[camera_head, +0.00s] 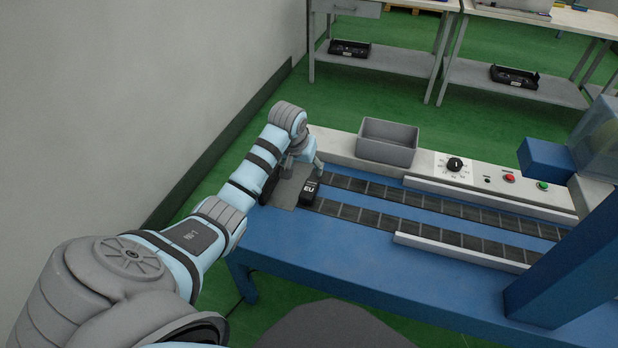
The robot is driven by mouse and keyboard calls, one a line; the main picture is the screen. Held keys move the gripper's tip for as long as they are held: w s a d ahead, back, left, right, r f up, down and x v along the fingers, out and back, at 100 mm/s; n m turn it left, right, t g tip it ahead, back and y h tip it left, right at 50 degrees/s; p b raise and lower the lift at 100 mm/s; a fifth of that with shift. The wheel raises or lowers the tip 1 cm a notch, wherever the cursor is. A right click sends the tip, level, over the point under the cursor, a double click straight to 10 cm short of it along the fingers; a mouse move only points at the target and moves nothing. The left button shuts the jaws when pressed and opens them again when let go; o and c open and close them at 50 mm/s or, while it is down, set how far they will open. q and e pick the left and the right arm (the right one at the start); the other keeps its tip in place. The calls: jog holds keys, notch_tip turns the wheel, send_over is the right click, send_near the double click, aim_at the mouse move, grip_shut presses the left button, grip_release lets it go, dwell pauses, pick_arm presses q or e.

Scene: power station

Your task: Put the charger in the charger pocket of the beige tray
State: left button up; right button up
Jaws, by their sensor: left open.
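The charger (309,190) is a small black block marked "EU" in white. It stands at the left end of the conveyor, by a grey plate (285,193). My left gripper (303,168) is open just behind and above the charger. One finger shows near the charger's far side; the other is partly hidden by my wrist. I cannot tell whether the fingers touch the charger. No beige tray and no charger pocket show in this view. My right gripper is not in view.
Two dark conveyor tracks (400,212) run right across the blue table (330,240). An empty grey bin (387,143) and a control panel (490,177) stand behind them. A blue post (570,255) rises at the right. A grey wall (130,90) is at the left.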

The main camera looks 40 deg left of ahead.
pick_arm(q)
jog(key=b, duration=0.4)
send_over(309, 189)
jog(key=s, duration=0.2)
jog(key=f, duration=0.7)
jog(key=shift+d, duration=0.4)
jog(key=shift+b+x, duration=0.5)
jog(key=shift+x, duration=0.5)
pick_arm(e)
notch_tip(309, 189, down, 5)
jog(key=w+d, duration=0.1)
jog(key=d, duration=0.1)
pick_arm(q)
jog(key=b+x, duration=0.2)
jog(key=x, duration=0.1)
jog(key=b+x, duration=0.1)
jog(key=shift+s+f+b, duration=0.15)
jog(key=shift+f+b, duration=0.2)
jog(key=shift+f, duration=0.05)
jog(key=shift+r, duration=0.1)
grip_shut()
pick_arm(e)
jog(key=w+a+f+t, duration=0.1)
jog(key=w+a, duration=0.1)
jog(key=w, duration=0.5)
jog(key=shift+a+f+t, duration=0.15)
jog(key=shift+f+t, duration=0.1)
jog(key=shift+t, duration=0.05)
pick_arm(q)
jog(key=shift+r, duration=0.1)
